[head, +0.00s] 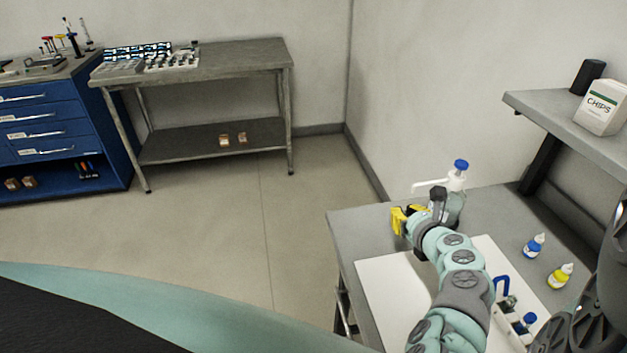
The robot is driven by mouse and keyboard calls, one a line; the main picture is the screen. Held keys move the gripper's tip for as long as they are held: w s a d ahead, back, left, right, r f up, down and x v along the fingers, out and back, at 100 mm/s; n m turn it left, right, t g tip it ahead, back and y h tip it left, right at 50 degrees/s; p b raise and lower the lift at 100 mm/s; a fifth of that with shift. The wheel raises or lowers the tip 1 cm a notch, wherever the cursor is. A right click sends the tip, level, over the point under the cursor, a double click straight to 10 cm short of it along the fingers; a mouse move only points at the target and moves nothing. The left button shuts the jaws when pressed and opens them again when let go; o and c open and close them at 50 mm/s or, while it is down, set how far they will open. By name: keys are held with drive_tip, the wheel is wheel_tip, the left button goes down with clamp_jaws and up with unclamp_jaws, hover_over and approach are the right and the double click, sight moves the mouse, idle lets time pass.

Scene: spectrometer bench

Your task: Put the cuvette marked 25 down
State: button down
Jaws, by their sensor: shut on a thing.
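My gripper (407,216) is at the far left corner of the grey bench (352,232), at the end of my arm. Yellow and dark parts show at its end, pointing left. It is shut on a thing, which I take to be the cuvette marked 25. The cuvette itself and its mark cannot be made out; the gripper and the small size hide them. I cannot tell how high the gripper is above the bench top.
A white mat (385,290) lies under my arm. Blue (534,245) and yellow (560,276) dropper bottles stand right. A shelf (545,108) overhangs the bench. Floor is clear left.

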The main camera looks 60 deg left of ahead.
sight(407, 212)
drive_tip(key=w+a, duration=0.2)
drive_tip(key=w, duration=0.1)
drive_tip(key=w+a, duration=0.1)
drive_tip(key=shift+w+f, duration=0.2)
drive_tip(key=shift+w, duration=0.2)
wheel_tip(407, 212, down, 3)
drive_tip(key=shift+f+b, duration=0.15)
drive_tip(key=shift+b, duration=1.05)
drive_tip(key=shift+f, duration=0.15)
drive_tip(key=shift+f, duration=0.1)
drive_tip(key=shift+f, duration=0.15)
drive_tip(key=c, duration=1)
unclamp_jaws()
drive_tip(key=shift+d, duration=0.1)
